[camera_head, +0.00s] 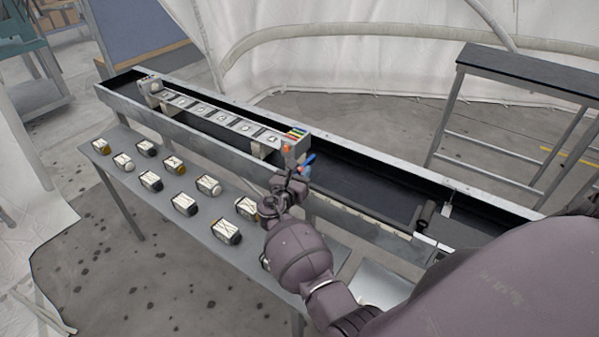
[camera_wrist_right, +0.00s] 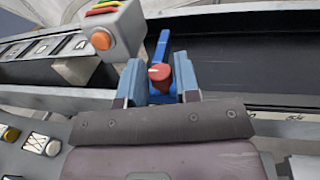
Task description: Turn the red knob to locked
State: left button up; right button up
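The red knob (camera_wrist_right: 159,76) shows in the right wrist view, with a pale mark on its face. A blue lever-like part (camera_wrist_right: 162,44) rises behind it, and more blue shows below it. My right gripper (camera_wrist_right: 160,68) has its two blue-grey fingers on either side of the knob. In the head view my right gripper (camera_head: 299,178) is at the near right end of the grey control box (camera_head: 294,147) and mostly hides the knob. My left gripper is in neither view.
The box stands on a long dark conveyor trough (camera_head: 360,178) with raised metal edges. An orange button (camera_wrist_right: 101,40) is left of the knob. A low grey table (camera_head: 165,225) holds several small labelled containers. A tall dark-topped stand (camera_head: 530,72) is at right.

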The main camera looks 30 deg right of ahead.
jog(key=o, duration=0.3)
pick_arm(q)
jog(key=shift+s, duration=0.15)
jog(key=p, duration=0.1)
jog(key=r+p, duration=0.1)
jog(key=p, duration=0.1)
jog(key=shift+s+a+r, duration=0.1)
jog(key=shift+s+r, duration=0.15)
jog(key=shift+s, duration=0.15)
pick_arm(e)
jog(key=v, duration=1)
jog(key=shift+s+a, duration=0.2)
jog(key=shift+a, duration=0.15)
